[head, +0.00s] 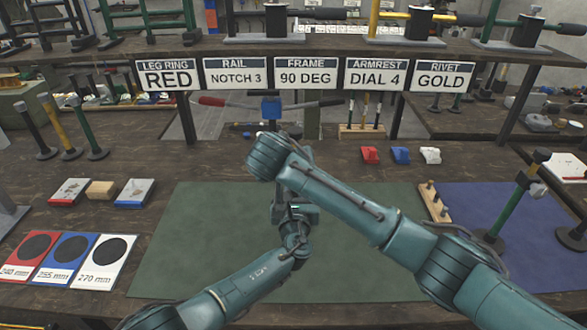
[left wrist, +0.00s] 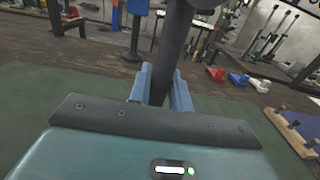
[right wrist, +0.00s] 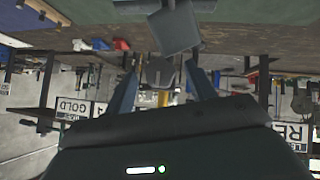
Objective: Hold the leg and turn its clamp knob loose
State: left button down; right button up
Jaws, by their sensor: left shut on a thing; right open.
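My left gripper (left wrist: 160,85) is shut on a dark upright leg (left wrist: 175,45), whose shaft passes between the blue fingers in the left wrist view. In the head view my arms hide this leg; my left wrist (head: 293,225) is low over the green mat. My right arm crosses above it from the right, and its fingers are hidden there. In the right wrist view, turned upside down, my right gripper (right wrist: 163,80) is open. A grey block (right wrist: 175,33) lies beyond its fingertips, and a dark rounded piece (right wrist: 160,72) shows between the fingers, possibly the clamp knob. Contact cannot be told.
A green-shafted leg (head: 508,208) stands on the blue mat (head: 470,205) at right. Several legs stand at left, above the marked cards (head: 63,258). Small red (head: 370,155) and blue blocks lie behind the green mat (head: 200,225). A sign shelf spans the back.

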jog(key=c, duration=1)
jog(key=shift+h, duration=0.3)
jog(key=n+h, duration=0.1)
jog(key=h, duration=0.1)
jog(key=n+t+h, duration=0.1)
jog(key=h, duration=0.1)
jog(key=n+h, duration=0.2)
jog(key=shift+a+f, duration=0.35)
jog(key=shift+f, duration=0.05)
jog(key=shift+t, duration=0.3)
